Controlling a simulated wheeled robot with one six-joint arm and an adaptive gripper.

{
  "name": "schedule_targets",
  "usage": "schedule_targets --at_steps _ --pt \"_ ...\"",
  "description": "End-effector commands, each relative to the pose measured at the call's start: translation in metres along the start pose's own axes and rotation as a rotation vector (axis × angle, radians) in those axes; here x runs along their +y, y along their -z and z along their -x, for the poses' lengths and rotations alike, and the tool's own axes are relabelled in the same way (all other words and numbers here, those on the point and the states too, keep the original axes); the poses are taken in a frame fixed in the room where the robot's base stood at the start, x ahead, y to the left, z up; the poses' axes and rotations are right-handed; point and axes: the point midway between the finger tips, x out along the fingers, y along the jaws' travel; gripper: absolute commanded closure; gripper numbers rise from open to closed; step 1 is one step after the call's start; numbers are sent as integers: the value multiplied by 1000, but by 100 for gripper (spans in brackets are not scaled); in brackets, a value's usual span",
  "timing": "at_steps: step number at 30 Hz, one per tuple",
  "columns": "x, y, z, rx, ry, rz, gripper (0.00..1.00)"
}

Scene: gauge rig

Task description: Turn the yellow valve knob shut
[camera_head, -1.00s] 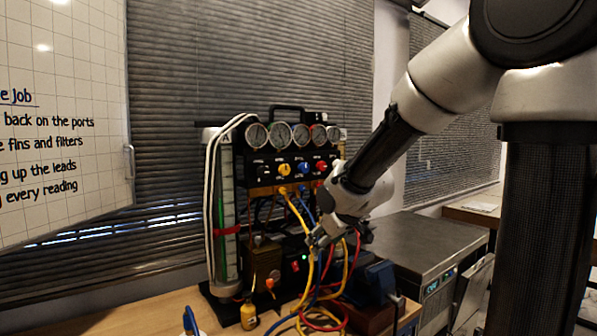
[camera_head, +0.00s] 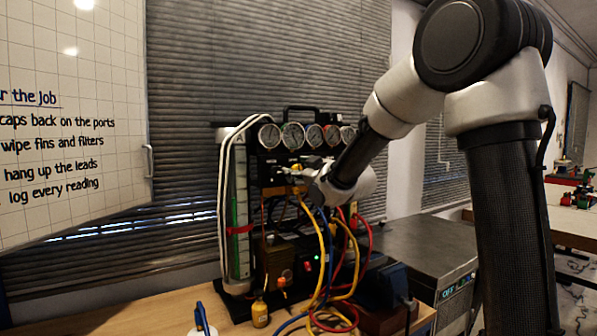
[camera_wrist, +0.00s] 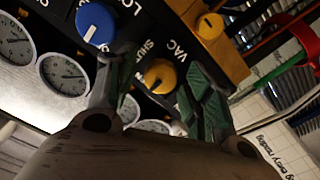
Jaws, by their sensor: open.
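The yellow valve knob (camera_wrist: 160,75) is a round knob with a pale mark, on the rig's black panel beside the letters VAC. In the wrist view it lies between the two green-padded fingers of my gripper (camera_wrist: 161,84). The fingers are open, one on either side of it; I cannot tell whether they touch it. In the head view my gripper (camera_head: 294,173) is at the knob row of the gauge rig (camera_head: 238,215), and gripper and wrist hide most of that row.
A blue knob (camera_wrist: 95,22) sits beside the yellow one, and a second yellow round part (camera_wrist: 210,26) is on the orange strip. Gauges (camera_head: 292,136) line the rig's top. Yellow, blue and red hoses (camera_head: 325,250) hang below my wrist. A grey cabinet (camera_head: 430,250) stands right.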

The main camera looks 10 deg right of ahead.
Motion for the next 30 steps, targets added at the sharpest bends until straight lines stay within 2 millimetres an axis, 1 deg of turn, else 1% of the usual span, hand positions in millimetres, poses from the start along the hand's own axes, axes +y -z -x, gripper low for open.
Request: schedule_targets --at_steps 3,9,11,15,17,25,30 --pt "0 0 -5 0 0 0 49" --pt "0 0 -5 -1 0 0 49" --pt "0 0 -5 -1 0 0 58" --pt "0 0 -5 -1 0 -1 83" --pt "0 0 -5 -1 0 0 94" --pt "0 0 -5 -1 0 -16 95" --pt "0 0 -5 -1 1 -72 95"
